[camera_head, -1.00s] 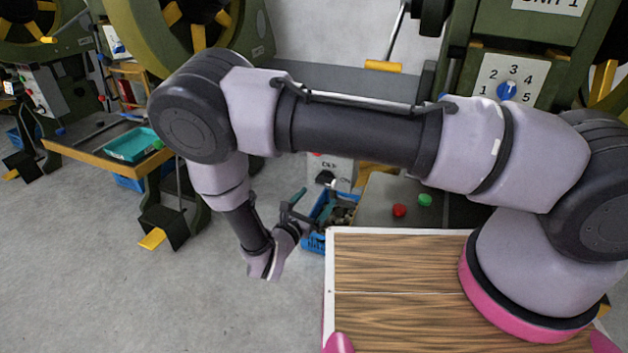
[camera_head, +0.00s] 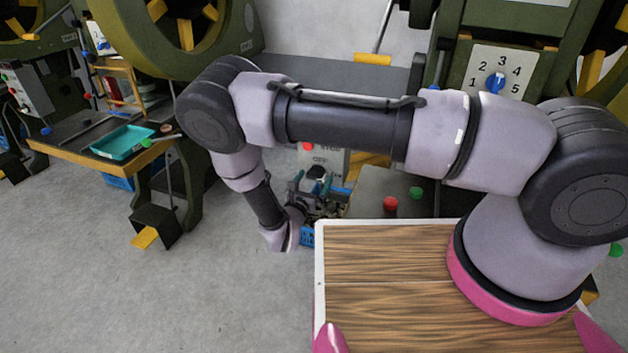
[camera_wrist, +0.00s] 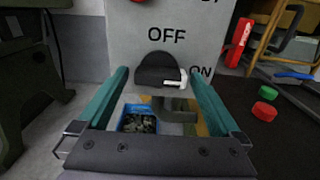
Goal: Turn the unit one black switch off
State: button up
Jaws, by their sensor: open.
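The black switch (camera_wrist: 158,68) sits on a grey panel (camera_wrist: 125,40) in the wrist view. OFF is printed above it and ON to its right. A pale pointer on the switch (camera_wrist: 176,83) points right, toward ON. My gripper (camera_wrist: 159,73) is open, with one teal finger on each side of the switch. I cannot tell whether either finger touches it. In the head view, my gripper (camera_head: 322,190) is in front of the panel (camera_head: 328,158), and the switch is partly hidden.
A blue bin (camera_wrist: 138,120) of small parts lies below the switch. A red button (camera_head: 390,203) and a green button (camera_head: 416,192) are on the dark surface to the right. A numbered dial (camera_head: 495,82) is above. Open floor (camera_head: 235,290) lies to the left.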

jog(key=shift+w, duration=0.1)
jog(key=c, duration=1.2)
jog(key=shift+c, duration=0.2)
jog(key=shift+n, duration=0.4)
jog(key=n, duration=0.3)
jog(key=shift+n, duration=0.4)
jog(key=n, duration=1.3)
jog(key=shift+a, duration=0.1)
jog(key=shift+n, duration=0.3)
